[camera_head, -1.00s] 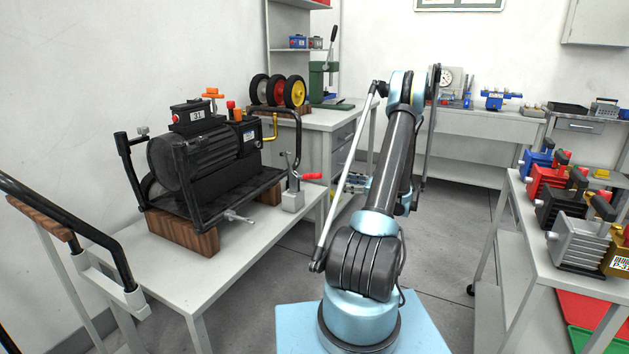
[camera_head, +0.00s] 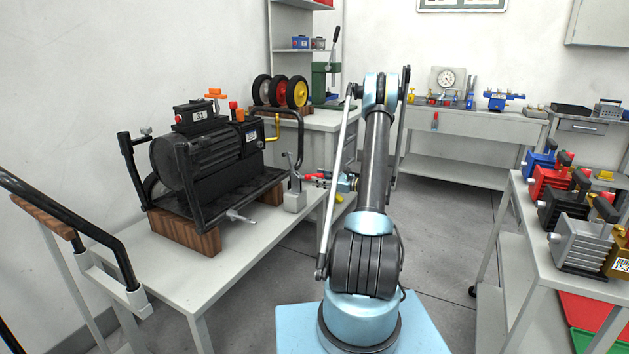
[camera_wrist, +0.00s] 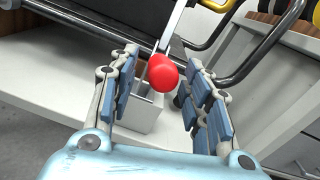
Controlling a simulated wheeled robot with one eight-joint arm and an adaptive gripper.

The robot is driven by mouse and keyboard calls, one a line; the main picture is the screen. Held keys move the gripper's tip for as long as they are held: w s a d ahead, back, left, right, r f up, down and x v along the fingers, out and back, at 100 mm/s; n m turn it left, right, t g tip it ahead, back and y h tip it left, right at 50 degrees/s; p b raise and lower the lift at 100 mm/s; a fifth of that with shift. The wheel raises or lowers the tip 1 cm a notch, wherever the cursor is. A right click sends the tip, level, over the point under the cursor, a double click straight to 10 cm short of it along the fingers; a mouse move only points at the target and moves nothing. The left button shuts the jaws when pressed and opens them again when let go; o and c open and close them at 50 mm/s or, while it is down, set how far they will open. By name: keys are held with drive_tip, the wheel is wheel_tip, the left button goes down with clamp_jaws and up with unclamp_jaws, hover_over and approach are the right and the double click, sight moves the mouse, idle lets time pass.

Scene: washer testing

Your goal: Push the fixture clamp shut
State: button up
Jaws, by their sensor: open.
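The fixture clamp (camera_head: 294,201) stands on the right edge of the white bench, by the black motor frame. It has a grey block base and a lever with a red handle. The lever sticks out to the right, and the red grip (camera_wrist: 163,74) points at the camera in the wrist view. My gripper (camera_wrist: 161,58) is open, with blue-padded fingers on either side of the red grip. The grey clamp block (camera_wrist: 142,112) shows below it. In the head view my gripper (camera_head: 326,179) is at the handle's end; contact cannot be told.
The black motor (camera_head: 195,155) in its tubular frame sits on wooden blocks on the bench (camera_head: 230,255), left of the clamp. A second bench with wheels (camera_head: 275,90) stands behind. A cart (camera_head: 540,265) with coloured parts is at the right. The floor between is clear.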

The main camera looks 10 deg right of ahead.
sight(310, 177)
drive_tip(key=shift+x, duration=1.7)
drive_tip(key=shift+c, duration=0.5)
clamp_jaws()
drive_tip(key=shift+d, duration=0.2)
